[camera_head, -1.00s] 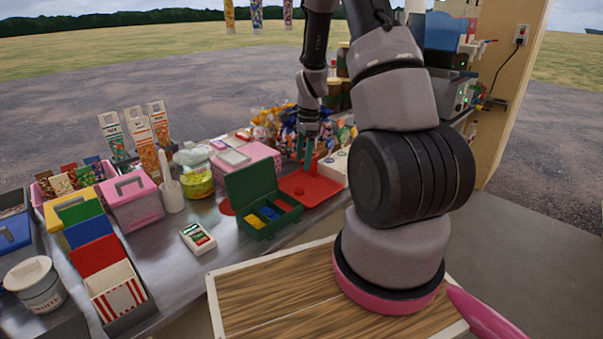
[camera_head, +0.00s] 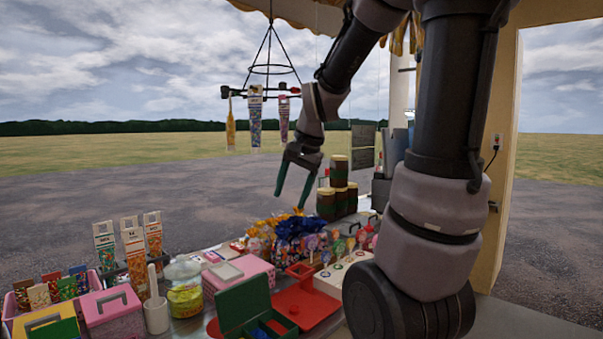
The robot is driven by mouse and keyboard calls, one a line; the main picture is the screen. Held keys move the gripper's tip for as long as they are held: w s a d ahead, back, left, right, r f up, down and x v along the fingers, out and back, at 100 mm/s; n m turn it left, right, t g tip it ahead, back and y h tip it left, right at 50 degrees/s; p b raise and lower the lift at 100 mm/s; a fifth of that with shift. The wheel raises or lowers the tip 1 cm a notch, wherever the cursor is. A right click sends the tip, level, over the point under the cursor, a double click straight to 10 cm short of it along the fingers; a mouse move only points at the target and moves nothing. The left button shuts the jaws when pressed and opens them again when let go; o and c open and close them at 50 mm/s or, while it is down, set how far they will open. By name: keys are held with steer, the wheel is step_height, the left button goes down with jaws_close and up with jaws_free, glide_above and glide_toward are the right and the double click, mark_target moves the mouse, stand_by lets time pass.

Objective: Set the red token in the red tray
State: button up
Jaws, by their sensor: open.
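The red tray (camera_head: 318,300) lies on the counter, right of the open green box (camera_head: 245,300). A small round red piece, apparently the red token (camera_head: 293,309), appears to lie on the tray's left part; red on red makes it hard to tell. My gripper (camera_head: 291,201) is open and empty, fingers pointing down. It hangs in the air well above the counter, higher in the picture than the tray and touching nothing.
Wrapped sweets (camera_head: 290,235) and stacked dark jars (camera_head: 338,190) stand behind the tray. A white board with round marks (camera_head: 335,278) adjoins it on the right. A pink box (camera_head: 245,270) stands left. A rack with hanging packets (camera_head: 256,115) is at upper left.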

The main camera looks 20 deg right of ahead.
steer(key=s+a+r+n+t, duration=0.2)
steer(key=s+r+n, duration=0.3)
steer(key=s, duration=0.7)
step_height(320, 180, up, 2)
steer(key=shift+a+n+t, duration=0.3)
steer(key=shift+a+t, duration=0.05)
steer(key=shift+t, duration=0.15)
